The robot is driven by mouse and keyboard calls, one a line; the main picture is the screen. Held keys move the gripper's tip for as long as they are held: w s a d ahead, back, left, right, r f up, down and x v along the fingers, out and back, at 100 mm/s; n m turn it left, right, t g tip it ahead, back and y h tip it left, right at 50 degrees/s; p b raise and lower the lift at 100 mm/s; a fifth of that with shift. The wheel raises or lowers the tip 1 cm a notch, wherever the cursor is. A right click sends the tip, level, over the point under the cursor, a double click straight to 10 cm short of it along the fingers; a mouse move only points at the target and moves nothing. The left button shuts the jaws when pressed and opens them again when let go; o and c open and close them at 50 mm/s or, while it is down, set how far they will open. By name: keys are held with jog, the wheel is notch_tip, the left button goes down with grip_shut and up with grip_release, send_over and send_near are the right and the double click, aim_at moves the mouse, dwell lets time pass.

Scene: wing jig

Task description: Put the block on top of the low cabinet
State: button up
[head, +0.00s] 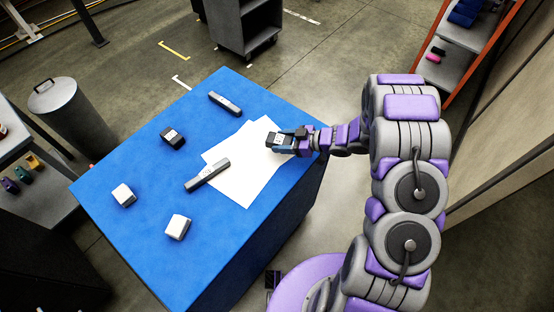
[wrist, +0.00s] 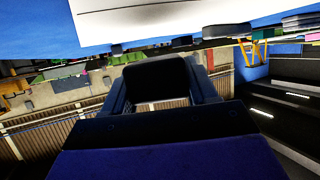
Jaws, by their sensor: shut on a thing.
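My gripper (head: 284,142) reaches in from the right, over the right part of the blue-topped table. It is shut on a dark block (head: 273,139) with a lighter patch on top. In the wrist view the dark block (wrist: 156,80) fills the space between the fingers. The block appears over the white paper; I cannot tell its exact height above it. A grey wheeled cabinet (head: 231,28), probably the low cabinet, stands on the floor beyond the table. Its top is cut off by the picture edge.
The blue table (head: 110,180) holds white sheets (head: 249,190), a grey bar (head: 208,175), a dark bar (head: 225,103), a dark block with a pale label (head: 172,138) and two pale blocks (head: 124,195). A bin (head: 75,115) stands left, an orange-framed shelf (head: 480,55) right. Floor lies clear between table and cabinet.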

aim_at(277, 163)
jog(key=s, duration=0.1)
jog(key=s+a, duration=0.1)
jog(key=s, duration=0.1)
jog(key=s+a+b, duration=0.1)
jog(key=shift+s+f, duration=0.2)
jog(key=shift+s, duration=0.05)
jog(key=shift+f+b, duration=0.55)
jog(key=shift+f, duration=1.25)
jog(key=shift+r, duration=0.1)
jog(key=o, duration=1.5)
jog(key=p+v, duration=0.2)
jog(key=v, duration=1)
